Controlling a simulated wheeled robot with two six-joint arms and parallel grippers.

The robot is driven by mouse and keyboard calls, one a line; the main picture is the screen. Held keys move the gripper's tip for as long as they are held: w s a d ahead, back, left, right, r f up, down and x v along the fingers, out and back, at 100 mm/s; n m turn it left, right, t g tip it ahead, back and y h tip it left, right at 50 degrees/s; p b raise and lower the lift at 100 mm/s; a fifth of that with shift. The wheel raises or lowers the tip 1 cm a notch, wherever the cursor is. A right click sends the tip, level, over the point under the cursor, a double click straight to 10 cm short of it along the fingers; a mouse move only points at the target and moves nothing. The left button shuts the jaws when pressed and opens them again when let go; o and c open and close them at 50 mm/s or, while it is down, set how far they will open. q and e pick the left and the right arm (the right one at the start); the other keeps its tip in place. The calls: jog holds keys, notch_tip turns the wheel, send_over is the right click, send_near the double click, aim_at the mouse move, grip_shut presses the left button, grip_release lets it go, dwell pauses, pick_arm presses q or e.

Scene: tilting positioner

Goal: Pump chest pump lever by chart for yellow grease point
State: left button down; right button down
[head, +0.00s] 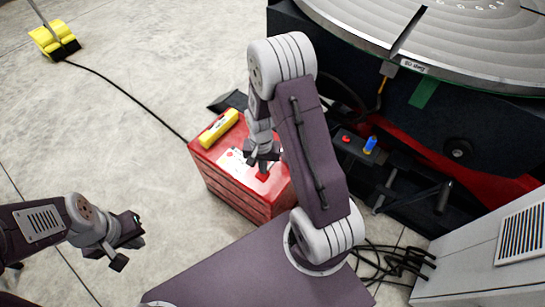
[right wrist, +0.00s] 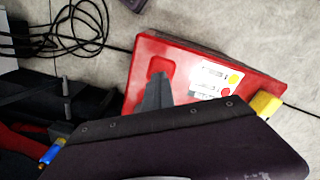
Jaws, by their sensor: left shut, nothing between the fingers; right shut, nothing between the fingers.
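The red chest (head: 240,185) stands on the floor in the middle of the head view. On its top are a white chart (head: 236,160) with coloured dots, a yellow block (head: 219,128) and a small red raised part. In the right wrist view the chart (right wrist: 208,80) shows a yellow dot and a red dot, beside the red raised part (right wrist: 160,66). I cannot tell which part is the pump lever. My right gripper (head: 262,158) is shut and empty, over the chest top by the chart; contact is unclear. My left gripper (head: 127,250) is shut and empty above the floor, lower left.
The positioner's round table (head: 460,35) and dark base fill the upper right. A blue-and-yellow part (head: 370,145) and a red button (head: 346,138) are on its side. A grey cabinet (head: 485,265) and loose black cables stand lower right. The floor at left is mostly clear.

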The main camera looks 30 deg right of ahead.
jog(key=shift+f, duration=0.1)
notch_tip(320, 180, up, 14)
jog(key=p, duration=1.4)
jog(key=shift+r, duration=0.2)
